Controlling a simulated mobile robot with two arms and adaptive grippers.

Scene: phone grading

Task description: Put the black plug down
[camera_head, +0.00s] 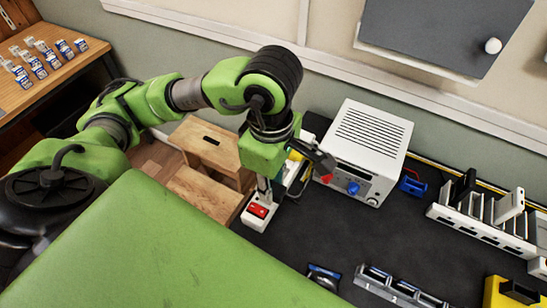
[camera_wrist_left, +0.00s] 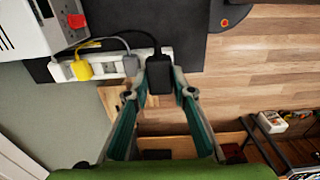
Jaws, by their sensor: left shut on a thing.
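The black plug (camera_wrist_left: 159,76) is between the fingertips of my left gripper (camera_wrist_left: 160,88) in the left wrist view, and the gripper is shut on it. It overlaps the white power strip (camera_wrist_left: 110,65). I cannot tell whether it is seated in a socket or held above one. In the head view my left gripper (camera_head: 264,186) points down over the strip, which has a red switch (camera_head: 258,210) at its near end. The plug is hidden there. A yellow plug (camera_wrist_left: 82,68) and a grey plug (camera_wrist_left: 130,65) sit on the strip to its left. My right gripper is not in view.
A white instrument box (camera_head: 368,145) stands close to the right of my left gripper. A wooden stool (camera_head: 205,150) stands to the left. A white slotted rack (camera_head: 480,225) is at the right. The dark tabletop (camera_head: 330,228) has free room in the middle.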

